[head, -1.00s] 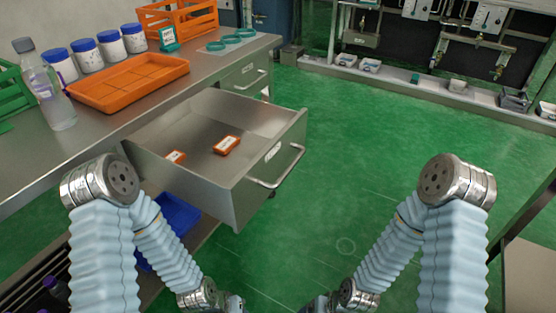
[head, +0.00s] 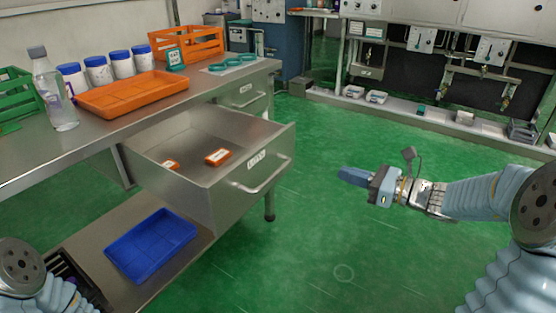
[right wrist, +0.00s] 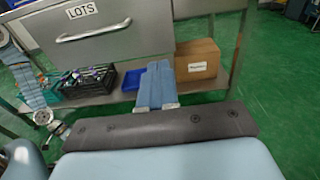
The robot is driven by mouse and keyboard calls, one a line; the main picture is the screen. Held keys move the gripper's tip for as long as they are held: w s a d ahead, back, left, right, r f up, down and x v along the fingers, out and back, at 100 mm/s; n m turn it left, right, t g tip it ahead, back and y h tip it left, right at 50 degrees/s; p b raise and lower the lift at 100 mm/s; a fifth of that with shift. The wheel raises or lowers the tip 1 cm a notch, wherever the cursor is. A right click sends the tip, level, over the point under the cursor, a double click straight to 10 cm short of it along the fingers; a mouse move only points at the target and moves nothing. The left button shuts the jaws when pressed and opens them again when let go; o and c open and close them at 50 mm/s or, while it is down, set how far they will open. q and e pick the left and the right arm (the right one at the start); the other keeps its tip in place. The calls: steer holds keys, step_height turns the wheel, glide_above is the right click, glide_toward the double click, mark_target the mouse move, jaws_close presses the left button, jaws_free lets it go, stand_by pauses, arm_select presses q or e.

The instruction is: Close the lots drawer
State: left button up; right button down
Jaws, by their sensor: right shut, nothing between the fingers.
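The lots drawer (head: 215,185) is a grey metal drawer pulled well out from under the bench, with a label and a bar handle (head: 262,180) on its front. Two small orange boxes lie inside it, one of them (head: 217,156) near the middle. In the right wrist view the drawer front (right wrist: 140,32) reads LOTS, above and left of my fingers. My right gripper (head: 345,174) is in front of the drawer, to the right of the handle and apart from it. Its fingers (right wrist: 157,85) are together and empty. My left gripper is out of view; only part of that arm shows at lower left.
The bench top (head: 200,92) holds an orange tray (head: 132,95), a bottle (head: 55,95), blue-lidded jars and crates. A blue tray (head: 150,245) lies on the lower shelf. A cardboard box (right wrist: 198,60) shows there too. Green floor before the drawer is clear.

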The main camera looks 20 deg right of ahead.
steer(key=r, duration=0.2)
steer(key=p, duration=0.2)
glide_toward(290, 147)
steer(key=shift+t, duration=0.3)
steer(key=x, duration=0.6)
steer(key=shift+w+a+f, duration=0.15)
steer(key=shift+w+a, duration=0.05)
steer(key=shift+w, duration=0.1)
